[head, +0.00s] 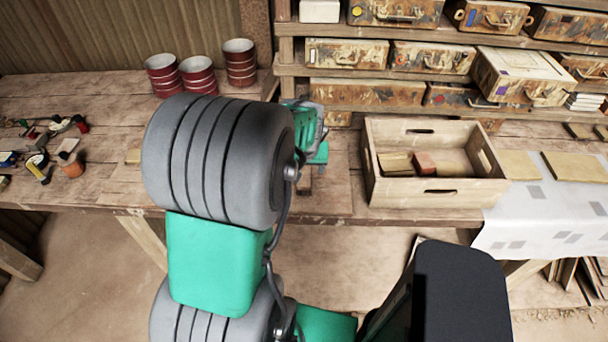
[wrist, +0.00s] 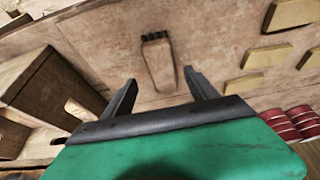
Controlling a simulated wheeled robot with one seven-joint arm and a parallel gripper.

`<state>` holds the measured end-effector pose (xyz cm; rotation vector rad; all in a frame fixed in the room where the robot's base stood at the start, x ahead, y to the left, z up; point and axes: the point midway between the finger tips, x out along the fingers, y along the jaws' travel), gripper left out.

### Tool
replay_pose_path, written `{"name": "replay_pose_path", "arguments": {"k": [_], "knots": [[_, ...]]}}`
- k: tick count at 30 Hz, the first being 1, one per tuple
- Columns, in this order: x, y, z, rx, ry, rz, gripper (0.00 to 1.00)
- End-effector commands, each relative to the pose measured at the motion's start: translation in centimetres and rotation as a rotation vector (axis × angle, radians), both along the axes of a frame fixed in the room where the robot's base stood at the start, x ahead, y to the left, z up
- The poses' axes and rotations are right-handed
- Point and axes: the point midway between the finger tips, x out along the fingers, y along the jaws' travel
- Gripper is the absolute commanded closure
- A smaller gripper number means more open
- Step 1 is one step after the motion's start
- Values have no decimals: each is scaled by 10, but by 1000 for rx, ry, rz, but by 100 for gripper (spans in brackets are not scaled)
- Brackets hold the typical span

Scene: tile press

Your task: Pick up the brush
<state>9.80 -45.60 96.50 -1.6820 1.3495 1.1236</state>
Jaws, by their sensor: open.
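The brush (wrist: 159,62) lies on the wooden table in the wrist view. It has a wooden body and a row of dark bristles at its far end. My gripper (wrist: 158,84) is open, its two dark fingers apart and pointing toward the brush's near end. Nothing is between the fingertips except that near end of the brush and bare table. In the head view my green gripper (head: 318,150) is over the table, left of the wooden crate, partly hidden by my arm.
A wooden crate (head: 440,196) holding a few blocks stands close to the right. Red cups (head: 198,78) stand at the back left, and small tools lie at far left. Flat tan tiles (wrist: 293,14) lie near the brush. Shelves with metal boxes (head: 432,58) line the back.

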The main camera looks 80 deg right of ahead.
Motion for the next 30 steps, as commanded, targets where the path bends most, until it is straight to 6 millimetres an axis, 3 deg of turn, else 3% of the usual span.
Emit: {"name": "replay_pose_path", "arguments": {"k": [10, 30], "knots": [[8, -20, -49, 2, 0, 1, 33], [8, -21, -56, 0, 0, 1, 33]]}}
